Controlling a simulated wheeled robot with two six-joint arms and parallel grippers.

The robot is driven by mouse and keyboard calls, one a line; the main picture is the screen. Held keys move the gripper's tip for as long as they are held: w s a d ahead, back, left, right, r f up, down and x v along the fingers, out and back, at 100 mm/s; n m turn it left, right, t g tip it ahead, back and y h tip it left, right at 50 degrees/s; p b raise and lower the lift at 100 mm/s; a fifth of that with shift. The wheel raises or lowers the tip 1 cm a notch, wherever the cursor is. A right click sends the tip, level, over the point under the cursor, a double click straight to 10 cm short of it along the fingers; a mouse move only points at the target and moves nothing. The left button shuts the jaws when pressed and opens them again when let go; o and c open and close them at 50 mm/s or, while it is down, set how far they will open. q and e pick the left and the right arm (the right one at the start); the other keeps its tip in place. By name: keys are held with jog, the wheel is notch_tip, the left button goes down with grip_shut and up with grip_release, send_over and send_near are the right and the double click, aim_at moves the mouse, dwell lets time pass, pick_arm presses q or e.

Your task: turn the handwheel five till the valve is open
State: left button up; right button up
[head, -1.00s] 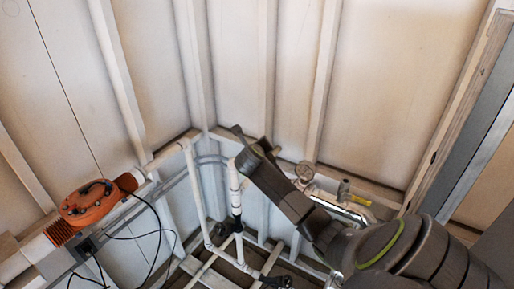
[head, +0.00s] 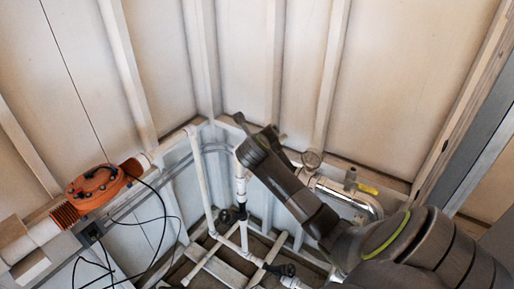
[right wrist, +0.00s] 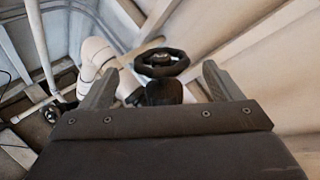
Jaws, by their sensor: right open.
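A black round handwheel (right wrist: 162,62) with a dark hub shows in the right wrist view, just beyond and between the fingers of my right gripper (right wrist: 158,82). The fingers are spread wide apart, one on each side, with nothing held between them. A dark stem or block (right wrist: 163,92) sits below the wheel. I cannot tell whether the fingers touch the wheel. In the head view my right gripper (head: 256,122) is at the white pipework by the corner, and hides the wheel there. My left gripper is not in view.
An orange reactor housing (head: 97,187) with black cables stands at left. White pipes (head: 241,190) and ribbed walls crowd the corner.

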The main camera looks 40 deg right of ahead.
jog(key=b+v, duration=0.2)
jog(key=v, duration=0.9)
jog(key=shift+s+a+b, duration=0.25)
jog(key=shift+b, duration=0.15)
jog(key=shift+r, duration=0.15)
